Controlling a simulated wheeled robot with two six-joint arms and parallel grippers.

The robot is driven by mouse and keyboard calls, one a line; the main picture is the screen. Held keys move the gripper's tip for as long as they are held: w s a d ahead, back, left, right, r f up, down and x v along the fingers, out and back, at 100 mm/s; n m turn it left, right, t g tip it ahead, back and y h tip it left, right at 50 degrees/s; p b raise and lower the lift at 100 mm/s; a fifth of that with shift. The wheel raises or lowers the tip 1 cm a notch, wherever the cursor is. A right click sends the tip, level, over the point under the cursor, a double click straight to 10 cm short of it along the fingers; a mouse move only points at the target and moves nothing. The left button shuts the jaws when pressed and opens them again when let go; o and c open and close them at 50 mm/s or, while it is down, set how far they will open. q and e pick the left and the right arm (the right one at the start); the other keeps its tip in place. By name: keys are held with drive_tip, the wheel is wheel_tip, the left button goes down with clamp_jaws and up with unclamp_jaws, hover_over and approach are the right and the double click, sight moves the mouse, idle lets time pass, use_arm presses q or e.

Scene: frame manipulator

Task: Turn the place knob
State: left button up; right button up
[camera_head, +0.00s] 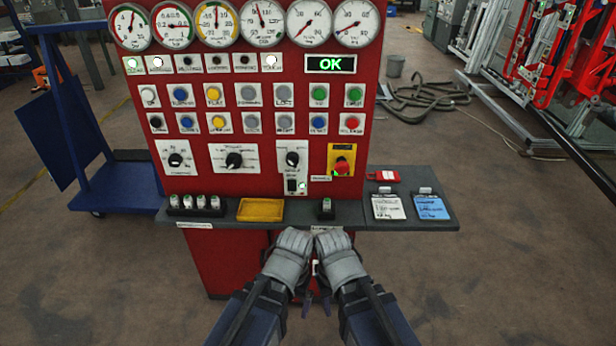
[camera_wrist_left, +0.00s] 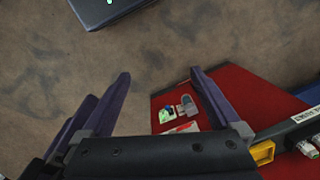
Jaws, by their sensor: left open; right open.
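The red control panel (camera_head: 215,95) stands in front of me. It carries three black rotary knobs in a row: a left knob (camera_head: 175,160), a middle knob (camera_head: 234,160) and a right knob (camera_head: 292,159). Their labels are too small to read, so I cannot tell which is the place knob. My left gripper (camera_head: 306,305) and right gripper (camera_head: 327,304) are close together below the shelf, well below the knobs. The left wrist view shows the left gripper (camera_wrist_left: 160,85) with its purple fingers apart and nothing between them. The right gripper is open; its fingers are mostly hidden by the wrist.
A grey shelf (camera_head: 300,216) juts out under the knobs. It bears a yellow tray (camera_head: 260,210), a small black holder (camera_head: 326,209), a white card (camera_head: 388,207) and a blue card (camera_head: 431,207). A red emergency button (camera_head: 342,166) is right of the knobs. A blue cart (camera_head: 120,187) stands left.

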use_arm(q)
drive_tip(key=w+d+r+n+t+h+b, duration=0.1)
drive_tip(key=w+d+n+t+h+b, duration=0.2)
drive_tip(key=w+n, duration=0.6)
drive_tip(key=w+n+t+h+b, duration=0.4)
drive_tip(key=w+n+h, duration=0.25)
drive_tip(key=w, duration=0.55)
drive_tip(key=n+t+y+b, duration=0.4)
drive_tip(key=n+t+y, duration=0.5)
drive_tip(key=n, duration=1.7)
approach(232, 165)
drive_tip(key=w+a+f+t+h, duration=0.1)
drive_tip(key=w+f+t+h, duration=0.1)
drive_tip(key=shift+w+d, duration=0.15)
drive_tip(key=shift+w, duration=3.65)
drive_tip(key=shift+c, duration=0.2)
